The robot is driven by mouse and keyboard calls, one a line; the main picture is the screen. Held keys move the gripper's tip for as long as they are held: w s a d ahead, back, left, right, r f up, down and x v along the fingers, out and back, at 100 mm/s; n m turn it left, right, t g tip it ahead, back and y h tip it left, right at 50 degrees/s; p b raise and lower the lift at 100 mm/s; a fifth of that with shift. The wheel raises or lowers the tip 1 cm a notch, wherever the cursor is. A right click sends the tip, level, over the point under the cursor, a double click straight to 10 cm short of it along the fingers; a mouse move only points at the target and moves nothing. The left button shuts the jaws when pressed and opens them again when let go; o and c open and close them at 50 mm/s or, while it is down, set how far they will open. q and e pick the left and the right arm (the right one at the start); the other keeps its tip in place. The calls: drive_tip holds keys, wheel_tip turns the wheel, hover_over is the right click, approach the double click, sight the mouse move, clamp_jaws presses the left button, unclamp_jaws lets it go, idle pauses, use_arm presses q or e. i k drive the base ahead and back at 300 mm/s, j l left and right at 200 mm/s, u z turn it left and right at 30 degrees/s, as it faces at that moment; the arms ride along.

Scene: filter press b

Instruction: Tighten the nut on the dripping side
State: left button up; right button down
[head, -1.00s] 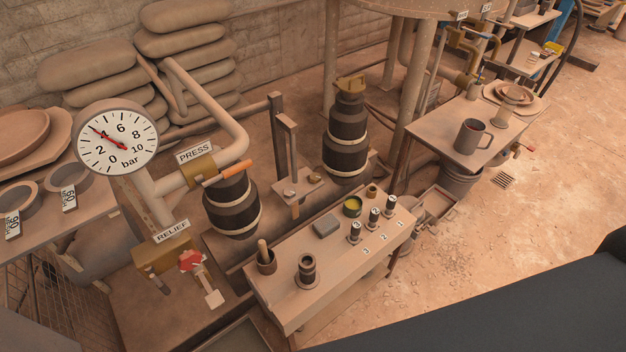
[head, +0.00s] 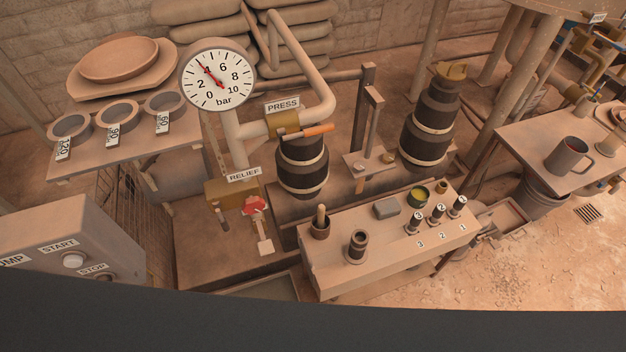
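Two dark, pale-banded vessels stand on the press base: the left vessel (head: 302,166) under the PRESS valve, and the right vessel (head: 430,125). Between them, an upright post (head: 370,115) rises over a small plate (head: 368,163) with small round fittings on it. I cannot tell which fitting is a nut, and no drip is visible at this size. The gauge (head: 217,78) in bar has its red needle near 4. The PRESS valve has an orange handle (head: 306,131); the RELIEF valve has a red handle (head: 254,206). Neither gripper is in view.
A front bench (head: 340,278) holds a dark cup (head: 357,246), a mortar-like pot (head: 320,224), a grey block (head: 387,208) and numbered small pieces. A START/STOP box (head: 72,245) stands at left. Sieves (head: 118,117) lie on the left table. Open floor (head: 540,265) is at right.

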sight(359, 167)
drive_tip(key=i+l+u, duration=0.25)
drive_tip(key=l, duration=0.2)
drive_tip(key=l+u, duration=0.25)
drive_tip(key=l, duration=0.2)
drive_tip(key=i+l+u, duration=0.15)
drive_tip(key=l+u, duration=0.15)
drive_tip(key=l, duration=0.15)
